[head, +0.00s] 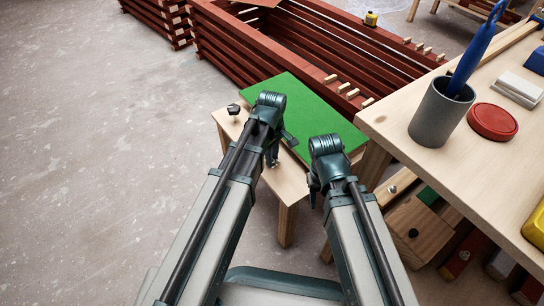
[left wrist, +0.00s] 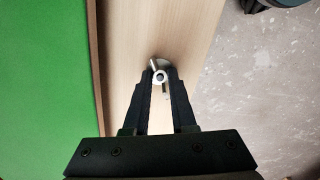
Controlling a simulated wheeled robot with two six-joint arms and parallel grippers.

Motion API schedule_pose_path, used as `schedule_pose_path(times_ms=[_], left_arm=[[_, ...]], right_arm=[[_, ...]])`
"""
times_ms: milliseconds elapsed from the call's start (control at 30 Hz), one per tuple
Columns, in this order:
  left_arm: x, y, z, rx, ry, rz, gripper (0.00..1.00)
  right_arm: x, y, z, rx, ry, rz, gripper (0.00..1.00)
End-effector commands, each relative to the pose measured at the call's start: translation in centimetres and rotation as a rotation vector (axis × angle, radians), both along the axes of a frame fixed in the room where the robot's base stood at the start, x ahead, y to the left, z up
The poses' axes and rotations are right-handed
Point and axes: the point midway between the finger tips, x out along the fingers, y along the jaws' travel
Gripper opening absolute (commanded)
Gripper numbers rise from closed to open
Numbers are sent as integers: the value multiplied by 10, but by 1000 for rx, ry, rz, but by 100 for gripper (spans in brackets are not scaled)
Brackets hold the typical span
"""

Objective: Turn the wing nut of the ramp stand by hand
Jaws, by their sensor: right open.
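The ramp stand (head: 286,186) is a low pale wooden bench with a green board (head: 301,100) on top. The green board also fills the left of the left wrist view (left wrist: 45,75). A small metal wing nut (left wrist: 159,77) sits on the bare wood strip beside the board. My left gripper (head: 272,160) points down at that strip. In the left wrist view its fingertips (left wrist: 160,80) stand on both sides of the wing nut, whose wings lie slightly aslant; whether they press on it is not clear. My right gripper (head: 315,192) is open, by the bench's right front corner.
A dark knob (head: 234,109) stands at the bench's left corner. Stacked red battens (head: 250,50) lie behind. The worktable at right holds a grey cup (head: 440,115) with a blue-handled tool and a red round lid (head: 492,121). The floor at left is clear.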

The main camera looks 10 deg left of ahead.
Motion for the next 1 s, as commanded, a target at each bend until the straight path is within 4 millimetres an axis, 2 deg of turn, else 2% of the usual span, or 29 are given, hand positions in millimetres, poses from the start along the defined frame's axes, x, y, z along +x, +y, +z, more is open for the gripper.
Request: schedule_pose_path(times_ms=[33,133,167,467,633,1000], left_arm=[[0,0,0,1,0,0,33],[0,0,0,0,0,0,51],[0,0,0,0,0,0,54],[0,0,1,0,0,-1,54],[0,0,8,0,0,-1,54],[0,0,52,0,0,-1,54]], right_arm=[[0,0,0,0,0,0,50],[0,0,0,0,0,0,50],[0,0,0,0,0,0,50],[0,0,1,0,0,0,50],[0,0,8,0,0,1,50],[0,0,52,0,1,9,50]])
